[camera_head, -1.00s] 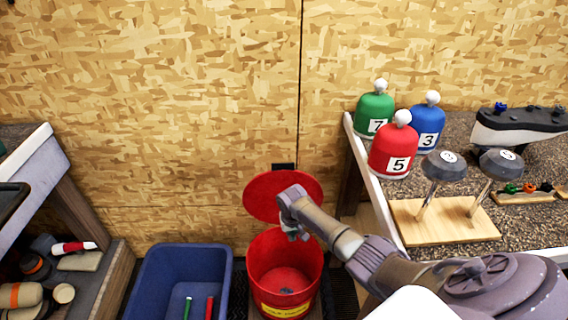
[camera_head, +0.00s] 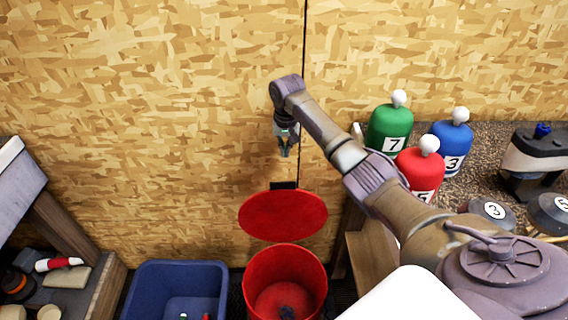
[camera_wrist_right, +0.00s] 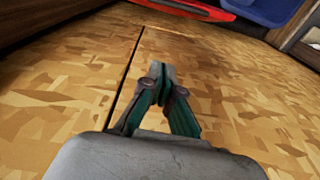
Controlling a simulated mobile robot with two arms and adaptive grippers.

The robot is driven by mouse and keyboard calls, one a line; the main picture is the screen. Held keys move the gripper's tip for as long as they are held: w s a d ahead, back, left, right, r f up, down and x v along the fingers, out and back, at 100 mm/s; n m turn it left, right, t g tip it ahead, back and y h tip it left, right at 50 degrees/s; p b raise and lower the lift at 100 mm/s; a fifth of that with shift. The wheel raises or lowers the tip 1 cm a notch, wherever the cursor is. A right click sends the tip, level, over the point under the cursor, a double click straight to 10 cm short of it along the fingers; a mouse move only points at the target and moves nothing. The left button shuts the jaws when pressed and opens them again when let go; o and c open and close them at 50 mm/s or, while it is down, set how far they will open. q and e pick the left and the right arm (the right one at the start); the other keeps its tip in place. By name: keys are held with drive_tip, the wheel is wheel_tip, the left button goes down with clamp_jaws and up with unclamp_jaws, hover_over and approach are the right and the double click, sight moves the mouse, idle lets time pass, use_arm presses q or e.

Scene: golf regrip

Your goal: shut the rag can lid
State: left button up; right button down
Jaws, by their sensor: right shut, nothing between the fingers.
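The red rag can (camera_head: 262,272) stands on the floor against the wood-panel wall, with something dark lying at its bottom. Its round red lid (camera_head: 283,215) is open, tilted up at the back near the wall. My right gripper (camera_head: 285,152) is shut and empty, hanging above the lid in front of the wall and apart from it. In the right wrist view the gripper (camera_wrist_right: 158,70) has its fingertips together, and a red edge of the lid or can (camera_wrist_right: 195,8) shows at the top. My left gripper is not in view.
A blue bin (camera_head: 180,268) stands left of the can. At the right, a bench holds green (camera_head: 388,128), blue (camera_head: 453,140) and red (camera_head: 418,168) numbered club covers. A shelf unit (camera_head: 75,285) stands at the left. The wall area left of the gripper is clear.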

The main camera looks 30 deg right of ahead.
sight(284, 182)
drive_tip(key=f, duration=0.3)
drive_tip(key=s+a+f+p, duration=0.1)
drive_tip(key=f, duration=0.3)
drive_tip(key=s+a+f, duration=0.1)
drive_tip(key=f, duration=0.2)
drive_tip(key=shift+s+f+p, duration=0.2)
drive_tip(key=shift+f+p, duration=0.2)
